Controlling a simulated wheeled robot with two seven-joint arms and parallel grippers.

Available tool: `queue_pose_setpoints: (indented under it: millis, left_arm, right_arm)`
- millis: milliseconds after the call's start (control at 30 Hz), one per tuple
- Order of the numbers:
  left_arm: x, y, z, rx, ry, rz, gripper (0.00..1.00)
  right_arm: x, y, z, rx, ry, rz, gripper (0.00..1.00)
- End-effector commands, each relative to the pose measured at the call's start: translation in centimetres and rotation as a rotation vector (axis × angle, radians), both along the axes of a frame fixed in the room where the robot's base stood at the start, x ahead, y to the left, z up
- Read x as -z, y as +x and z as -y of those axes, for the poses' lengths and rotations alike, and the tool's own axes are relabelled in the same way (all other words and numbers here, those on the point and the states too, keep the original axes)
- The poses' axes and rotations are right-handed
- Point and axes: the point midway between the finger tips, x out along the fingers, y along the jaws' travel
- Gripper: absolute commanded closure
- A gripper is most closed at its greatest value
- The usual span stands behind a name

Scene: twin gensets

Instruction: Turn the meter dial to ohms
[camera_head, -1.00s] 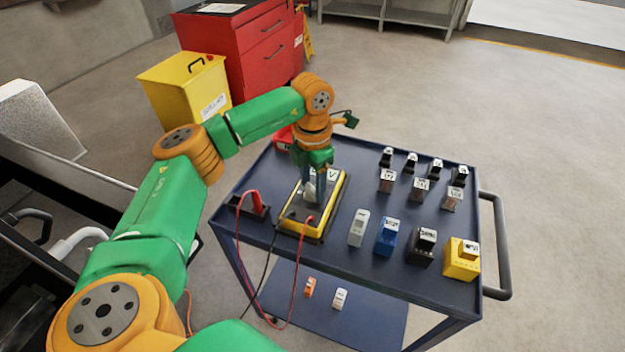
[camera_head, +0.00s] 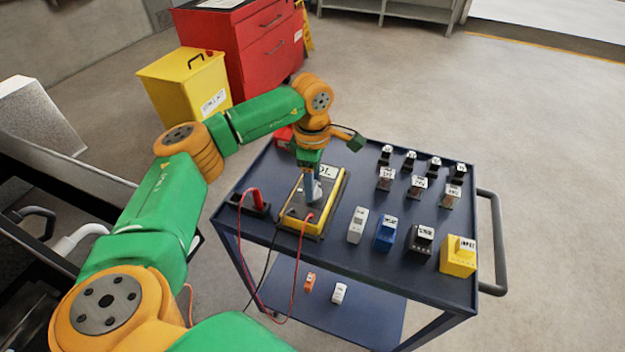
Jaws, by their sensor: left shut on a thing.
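The meter (camera_head: 326,211) is a yellow-edged box lying on the top of the dark blue cart. Its screen (camera_head: 338,172) shows at the far end and seems to read "OL". My left gripper (camera_head: 312,192) points down at the middle of the meter, shut on the dial, which is mostly hidden behind the fingers. A red probe lead (camera_head: 256,197) and a black lead run from the meter's near end and hang over the cart's front edge. My right gripper is not in view.
Several blocks, white, blue, black and yellow (camera_head: 459,257), stand on the cart (camera_head: 290,252) right of the meter, with rows of small labelled parts behind. A yellow bin (camera_head: 168,88) and red cabinet (camera_head: 250,45) stand behind.

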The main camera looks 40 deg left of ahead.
Motion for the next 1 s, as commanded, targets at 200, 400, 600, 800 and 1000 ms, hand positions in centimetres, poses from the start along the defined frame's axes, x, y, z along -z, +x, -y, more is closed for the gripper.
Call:
queue_pose_setpoints:
  millis: [200, 400, 600, 800, 1000]
  left_arm:
    - [0.06, -0.05, 0.03, 0.087, -0.001, -0.002, 1.00]
    - [0.08, -0.06, 0.03, 0.124, -0.001, -0.003, 1.00]
    - [0.10, -0.08, 0.03, 0.133, 0.000, -0.004, 1.00]
    - [0.10, -0.08, 0.03, 0.133, 0.000, -0.004, 1.00]
    - [0.09, -0.07, 0.02, 0.132, 0.000, -0.003, 0.15]
  right_arm:
    - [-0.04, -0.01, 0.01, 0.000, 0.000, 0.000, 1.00]
    - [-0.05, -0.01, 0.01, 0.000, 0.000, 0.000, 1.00]
    - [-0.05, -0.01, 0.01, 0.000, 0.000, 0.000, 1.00]
    - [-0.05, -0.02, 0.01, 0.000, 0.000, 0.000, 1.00]
    - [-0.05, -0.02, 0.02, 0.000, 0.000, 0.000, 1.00]
